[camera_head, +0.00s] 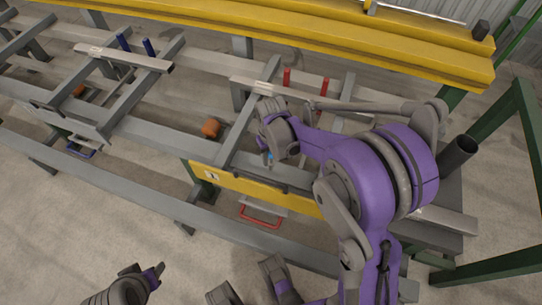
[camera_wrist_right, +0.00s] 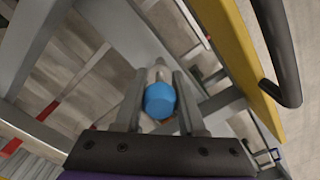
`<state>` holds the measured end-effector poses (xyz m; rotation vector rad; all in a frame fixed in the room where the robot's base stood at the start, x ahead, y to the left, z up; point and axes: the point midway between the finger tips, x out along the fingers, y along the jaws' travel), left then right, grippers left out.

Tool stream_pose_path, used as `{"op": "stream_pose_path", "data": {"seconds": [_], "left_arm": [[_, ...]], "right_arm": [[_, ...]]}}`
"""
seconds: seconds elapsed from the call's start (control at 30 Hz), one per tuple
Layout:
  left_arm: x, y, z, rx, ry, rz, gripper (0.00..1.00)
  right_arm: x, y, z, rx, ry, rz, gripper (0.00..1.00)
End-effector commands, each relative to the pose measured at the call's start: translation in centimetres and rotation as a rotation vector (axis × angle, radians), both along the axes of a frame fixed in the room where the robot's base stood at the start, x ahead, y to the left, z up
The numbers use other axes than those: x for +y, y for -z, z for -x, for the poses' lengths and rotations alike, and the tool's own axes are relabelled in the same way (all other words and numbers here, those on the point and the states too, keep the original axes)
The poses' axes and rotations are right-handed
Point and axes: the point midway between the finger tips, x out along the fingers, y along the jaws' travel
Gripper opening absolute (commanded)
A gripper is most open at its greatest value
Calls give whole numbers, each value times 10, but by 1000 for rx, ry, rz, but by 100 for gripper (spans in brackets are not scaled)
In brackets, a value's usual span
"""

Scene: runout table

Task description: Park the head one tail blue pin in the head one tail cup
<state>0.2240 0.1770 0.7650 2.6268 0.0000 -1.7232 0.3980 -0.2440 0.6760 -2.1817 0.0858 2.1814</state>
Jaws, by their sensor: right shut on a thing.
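My right gripper (camera_head: 268,156) is over the grey frame near the middle of the head view, mostly hidden by its own arm. It is shut on a blue pin, whose blue end (camera_head: 270,157) shows as a small spot. In the right wrist view the blue round end (camera_wrist_right: 160,100) sits between the fingers of the right gripper (camera_wrist_right: 158,88), with a pale grey part beyond it. I cannot tell which thing is the head one tail cup.
Two red pins (camera_head: 287,77) (camera_head: 324,86) stand behind the gripper. An orange piece (camera_head: 210,128) lies left of it. A yellow plate (camera_head: 240,188) and red handle (camera_head: 260,216) are in front. A dark tube (camera_head: 458,155) stands at right. A yellow beam (camera_head: 280,38) crosses the back.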

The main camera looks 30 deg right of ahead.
Motion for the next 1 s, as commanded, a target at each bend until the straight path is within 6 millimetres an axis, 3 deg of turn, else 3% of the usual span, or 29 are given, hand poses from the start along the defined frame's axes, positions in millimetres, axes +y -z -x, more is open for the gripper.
{"op": "stream_pose_path", "data": {"seconds": [0.17, 0.2, 0.37, 0.73, 0.87, 1.0], "left_arm": [[0, 3, 0, 1, 0, 0, 50], [0, 3, 0, 1, 0, 0, 50], [0, 2, 0, 1, 0, 0, 50], [0, -4, 0, -1, 0, 0, 50], [0, -13, 0, -5, 0, 0, 50], [0, -21, 0, -7, 0, 0, 50]], "right_arm": [[0, 3, 0, 0, 0, 0, 0], [0, 3, 0, 0, 0, 0, 43], [0, 3, 0, 0, 0, 0, 69], [0, -4, 0, -1, 0, 0, 69], [0, -23, 0, -1, 0, 0, 69], [0, -55, 0, -1, 0, 0, 69]]}}
